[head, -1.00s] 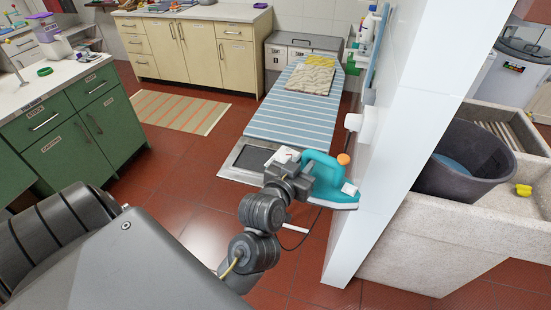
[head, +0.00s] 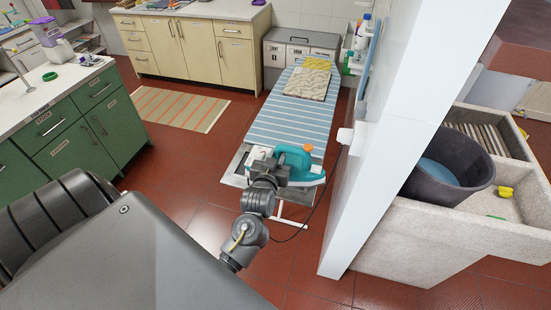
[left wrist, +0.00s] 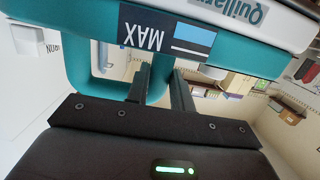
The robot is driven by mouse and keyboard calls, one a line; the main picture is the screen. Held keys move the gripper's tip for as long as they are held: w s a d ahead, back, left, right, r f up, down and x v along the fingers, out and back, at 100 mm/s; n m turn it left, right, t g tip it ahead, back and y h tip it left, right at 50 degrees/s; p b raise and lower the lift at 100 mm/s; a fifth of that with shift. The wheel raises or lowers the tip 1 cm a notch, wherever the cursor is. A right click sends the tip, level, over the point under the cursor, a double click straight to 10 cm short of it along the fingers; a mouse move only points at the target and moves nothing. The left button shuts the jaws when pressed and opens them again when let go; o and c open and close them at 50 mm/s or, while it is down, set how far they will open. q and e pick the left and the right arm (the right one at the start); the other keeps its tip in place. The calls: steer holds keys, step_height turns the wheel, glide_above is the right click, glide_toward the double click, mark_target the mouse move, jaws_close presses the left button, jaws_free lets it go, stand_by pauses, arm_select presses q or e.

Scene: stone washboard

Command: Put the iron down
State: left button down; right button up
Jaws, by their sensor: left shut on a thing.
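The teal and white iron (head: 302,164) with an orange knob is held by my left gripper (head: 272,165) at the near end of the ironing board (head: 292,122). The iron's body fills the top of the left wrist view (left wrist: 215,32), and the gripper fingers (left wrist: 160,85) are closed around its teal handle. The board has a blue and white striped cover and a metal rest (head: 235,168) at its near end, partly hidden by the gripper and iron. I cannot tell whether the iron touches the board or rest. My right gripper is not in view.
A folded patterned cloth (head: 308,80) lies on the far part of the board. A white wall (head: 385,130) stands close right of the iron, with a cord hanging beside it. A stone sink (head: 400,240) holds a dark tub (head: 448,170). Green cabinets (head: 70,140) stand left.

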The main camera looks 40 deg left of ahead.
mark_target(268, 149)
arm_select(q)
steer(key=w+a+f, duration=0.1)
steer(key=a, duration=0.1)
steer(key=w+a+f, duration=0.1)
steer(key=w+a, duration=0.1)
steer(key=w+a+f, duration=0.1)
steer(key=a, duration=0.1)
steer(key=shift+w+a, duration=0.15)
steer(key=shift+a, duration=0.15)
steer(key=a+f+b, duration=0.1)
steer(key=w+a+f+b, duration=0.1)
steer(key=f+b, duration=0.1)
steer(key=w+f+b, duration=0.1)
steer(key=b, duration=0.1)
steer(key=shift+a+f, duration=0.25)
steer(key=shift+a, duration=0.15)
steer(key=shift+w+a+f+b, duration=0.1)
steer(key=shift+a+f+b, duration=0.15)
steer(key=shift+b, duration=0.3)
steer(key=shift+w+a, duration=0.1)
steer(key=shift+a, duration=0.1)
steer(key=f+b, duration=0.4)
steer(key=b, duration=0.1)
steer(key=shift+w+a+f, duration=0.15)
steer(key=shift+w+a, duration=0.05)
steer(key=shift+a, duration=0.15)
